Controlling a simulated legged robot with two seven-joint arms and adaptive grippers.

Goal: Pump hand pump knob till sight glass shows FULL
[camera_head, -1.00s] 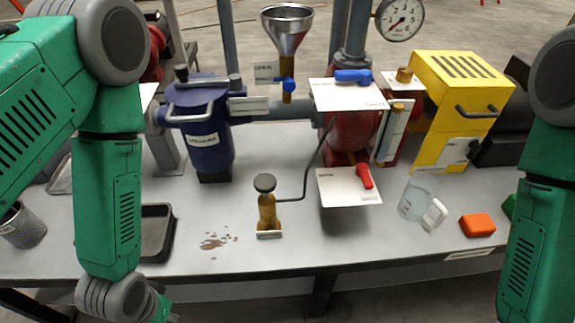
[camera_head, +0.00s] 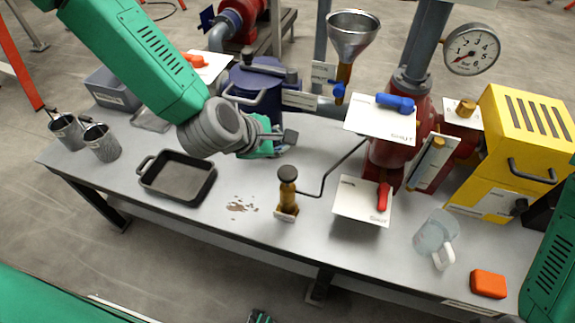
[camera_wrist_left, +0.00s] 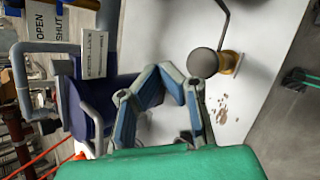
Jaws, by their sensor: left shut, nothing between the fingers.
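The hand pump (camera_head: 287,200) has a brass body and a dark round knob (camera_head: 288,173); it stands upright near the table's front edge. In the left wrist view the knob (camera_wrist_left: 203,62) shows just right of my fingers. My left gripper (camera_head: 284,138) is shut and empty, behind and above the pump in the picture, apart from the knob. Its fingertips (camera_wrist_left: 160,70) meet in the left wrist view. A narrow white panel with a brass fitting (camera_head: 428,163), perhaps the sight glass, stands by the red vessel (camera_head: 388,152); I cannot read its level.
A brown spill (camera_head: 240,206) lies left of the pump. A black tray (camera_head: 180,180) and metal cups are further left. A blue strainer (camera_head: 255,85) and funnel (camera_head: 353,38) stand behind. A clear jug (camera_head: 434,236) and orange block (camera_head: 488,284) are at right.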

